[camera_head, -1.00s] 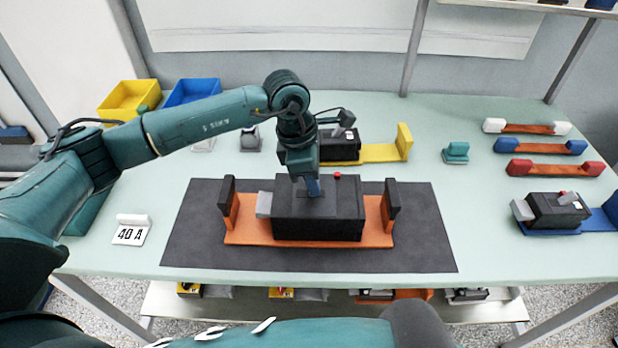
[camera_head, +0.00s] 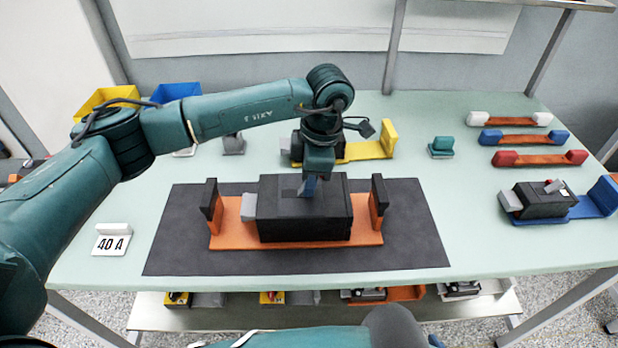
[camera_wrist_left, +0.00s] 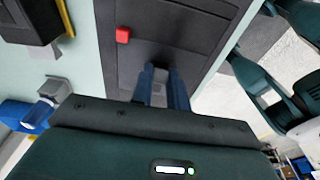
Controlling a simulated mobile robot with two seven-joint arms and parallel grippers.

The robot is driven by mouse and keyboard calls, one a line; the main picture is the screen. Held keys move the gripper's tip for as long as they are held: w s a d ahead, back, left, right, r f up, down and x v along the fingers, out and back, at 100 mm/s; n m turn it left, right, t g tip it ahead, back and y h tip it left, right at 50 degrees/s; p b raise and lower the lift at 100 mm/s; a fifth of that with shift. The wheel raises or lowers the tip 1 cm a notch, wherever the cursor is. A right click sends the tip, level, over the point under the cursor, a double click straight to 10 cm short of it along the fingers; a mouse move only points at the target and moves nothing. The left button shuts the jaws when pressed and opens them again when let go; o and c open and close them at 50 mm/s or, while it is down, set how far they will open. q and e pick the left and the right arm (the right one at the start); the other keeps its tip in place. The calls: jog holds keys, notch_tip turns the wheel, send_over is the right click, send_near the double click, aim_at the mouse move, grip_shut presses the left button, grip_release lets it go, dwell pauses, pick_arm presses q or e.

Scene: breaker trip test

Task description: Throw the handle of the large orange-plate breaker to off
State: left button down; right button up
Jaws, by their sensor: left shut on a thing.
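The large orange-plate breaker is a black box (camera_head: 290,222) on an orange plate (camera_head: 228,225), with a grey block (camera_head: 249,207) at its left and dark upright posts at both plate ends. My left gripper (camera_head: 309,187) reaches down onto the box's top, right of its middle. In the left wrist view its blue fingers (camera_wrist_left: 163,90) are shut on the handle, set in a dark recess; the handle is mostly hidden, with only a grey part showing between the fingers. A red button (camera_wrist_left: 123,35) is on the box's top face. My right gripper is out of view.
The breaker stands on a dark mat (camera_head: 180,250). A yellow-plate breaker (camera_head: 380,148) is behind it, and a blue-plate breaker (camera_head: 540,202) is to the right. A "40 A" sign (camera_head: 111,243) stands left. Several coloured links lie at the back right.

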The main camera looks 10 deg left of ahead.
aim_at(319, 193)
pick_arm(q)
jog(key=c, duration=1.6)
grip_release()
jog(key=shift+c, duration=0.2)
jog(key=shift+o, duration=1.4)
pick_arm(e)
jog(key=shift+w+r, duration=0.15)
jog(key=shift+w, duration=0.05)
pick_arm(q)
notch_tip(319, 193, up, 13)
jog(key=d+b, duration=0.2)
jog(key=shift+w, duration=0.3)
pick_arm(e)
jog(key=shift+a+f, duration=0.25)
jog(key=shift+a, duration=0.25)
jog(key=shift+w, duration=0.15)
pick_arm(q)
jog(key=shift+s, duration=0.1)
